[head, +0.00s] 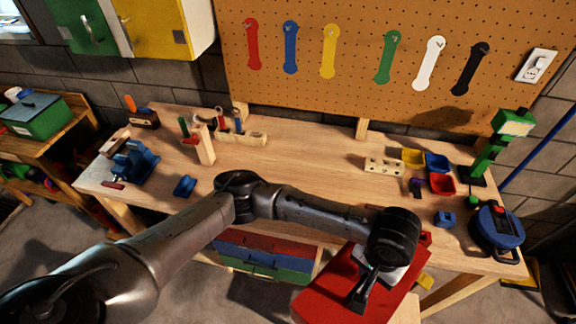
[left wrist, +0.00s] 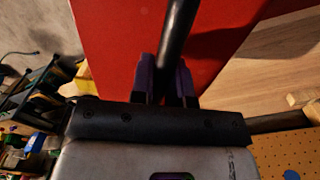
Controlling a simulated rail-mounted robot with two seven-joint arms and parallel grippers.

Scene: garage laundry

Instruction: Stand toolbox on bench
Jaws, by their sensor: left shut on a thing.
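The red toolbox (head: 325,296) hangs at the near front edge of the wooden bench (head: 290,162), right of centre in the head view. My left gripper (head: 362,288) is over its top and shut on its dark handle. In the left wrist view, the dark bar handle (left wrist: 178,30) runs between the fingers of the gripper (left wrist: 165,82), with the red lid (left wrist: 115,40) behind it. The toolbox's underside is hidden, and I cannot tell whether it touches the bench. My right gripper is not in view.
The bench's middle is clear. At its right stand a wooden block (head: 384,166), small colored bins (head: 441,183), a blue round tool (head: 497,228) and a green lamp (head: 492,150). A blue vise (head: 134,160) is at the left. Colored drawers (head: 262,255) sit below.

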